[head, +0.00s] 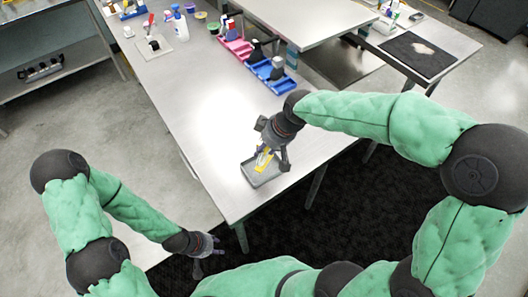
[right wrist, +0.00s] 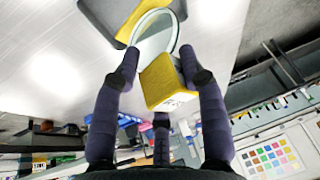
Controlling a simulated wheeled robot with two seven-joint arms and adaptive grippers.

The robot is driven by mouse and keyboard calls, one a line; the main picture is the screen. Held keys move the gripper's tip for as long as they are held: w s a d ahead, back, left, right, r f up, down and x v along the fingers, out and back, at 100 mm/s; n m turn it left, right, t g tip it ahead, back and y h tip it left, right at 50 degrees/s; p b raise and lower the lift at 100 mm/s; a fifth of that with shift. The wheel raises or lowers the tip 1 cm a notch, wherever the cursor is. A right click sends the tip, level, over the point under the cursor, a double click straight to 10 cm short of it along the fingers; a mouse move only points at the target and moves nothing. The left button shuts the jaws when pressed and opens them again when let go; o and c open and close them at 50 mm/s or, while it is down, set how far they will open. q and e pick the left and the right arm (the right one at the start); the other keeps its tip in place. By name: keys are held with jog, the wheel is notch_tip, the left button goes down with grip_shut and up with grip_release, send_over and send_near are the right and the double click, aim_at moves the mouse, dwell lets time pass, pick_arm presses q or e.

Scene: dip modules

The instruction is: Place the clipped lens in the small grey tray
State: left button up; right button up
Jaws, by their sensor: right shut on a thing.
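The clipped lens is a round clear glass (right wrist: 155,36) in a yellow block-shaped clip (right wrist: 163,82). My right gripper (right wrist: 160,66) is shut on the yellow clip, with the lens sticking out past the fingertips. In the head view the right gripper (head: 272,150) points down over the small grey tray (head: 262,181), with the yellow clip (head: 262,162) at or just above the tray; contact cannot be told. The tray's grey edge (right wrist: 92,14) also shows beyond the lens in the right wrist view. My left gripper (head: 208,252) is empty and open, off the table's near left side.
The tray stands near the front corner of the light table (head: 190,110). Blue (head: 280,84) and pink (head: 236,50) bins stand farther back, with a spray bottle (head: 180,24) and small tubs behind them. The table left of the tray is clear.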

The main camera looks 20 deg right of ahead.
jog(key=shift+w+f, duration=0.25)
jog(key=shift+f, duration=0.15)
jog(key=shift+w+f+b, duration=0.1)
jog(key=shift+f+b, duration=0.35)
jog(key=shift+f, duration=1.1)
jog(key=shift+a+f, duration=0.1)
jog(key=o, duration=1.3)
jog(key=shift+o, duration=0.2)
jog(key=shift+r, duration=0.3)
jog(key=p+v, duration=0.2)
jog(key=v, duration=0.9)
jog(key=shift+r+p, duration=0.3)
